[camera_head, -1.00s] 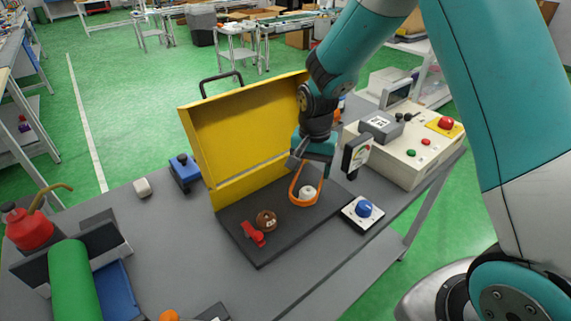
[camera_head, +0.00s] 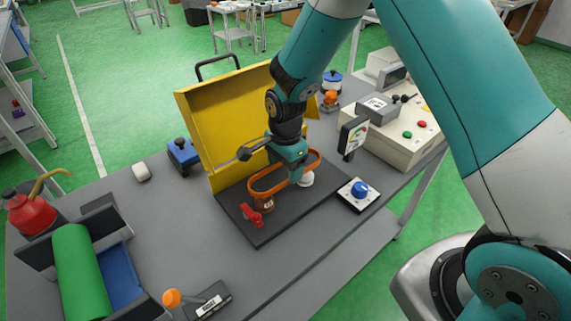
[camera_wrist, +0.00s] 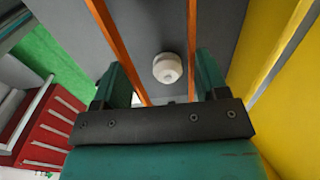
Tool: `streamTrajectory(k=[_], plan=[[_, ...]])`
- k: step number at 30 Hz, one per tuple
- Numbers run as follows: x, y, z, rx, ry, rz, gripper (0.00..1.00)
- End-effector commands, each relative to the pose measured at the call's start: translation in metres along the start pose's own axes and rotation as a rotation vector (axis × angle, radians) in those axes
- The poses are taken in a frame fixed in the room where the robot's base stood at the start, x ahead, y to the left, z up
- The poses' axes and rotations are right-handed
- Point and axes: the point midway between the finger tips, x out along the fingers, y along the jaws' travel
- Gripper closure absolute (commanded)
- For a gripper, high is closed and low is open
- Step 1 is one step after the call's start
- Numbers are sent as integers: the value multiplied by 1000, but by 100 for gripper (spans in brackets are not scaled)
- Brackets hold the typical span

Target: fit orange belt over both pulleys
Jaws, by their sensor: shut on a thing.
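My gripper (camera_head: 295,177) is shut on the orange belt (camera_head: 268,190), a long loop that lies roughly level just above the dark base plate (camera_head: 262,237). The brown pulley (camera_head: 267,204) is under the belt's left end. The white pulley (camera_head: 306,180) is under its right part, beside my fingers. In the wrist view the white pulley (camera_wrist: 167,68) shows between the two orange belt strands (camera_wrist: 118,45), ahead of my fingers (camera_wrist: 160,90). I cannot tell whether the belt sits around either pulley.
A raised yellow cover (camera_head: 215,125) stands behind the plate. A red lever (camera_head: 251,217) is at the plate's front left. A blue knob box (camera_head: 359,191) and a small display (camera_head: 352,137) are close on the right. A control console (camera_head: 405,140) stands beyond.

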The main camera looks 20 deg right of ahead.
Motion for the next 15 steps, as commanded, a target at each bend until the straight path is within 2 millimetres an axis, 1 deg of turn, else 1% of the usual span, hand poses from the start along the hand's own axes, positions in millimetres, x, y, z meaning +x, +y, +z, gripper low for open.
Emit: streamTrajectory(k=[1,15], plan=[[7,0,0,0,0,0,56],[42,0,0,-1,0,0,56]])
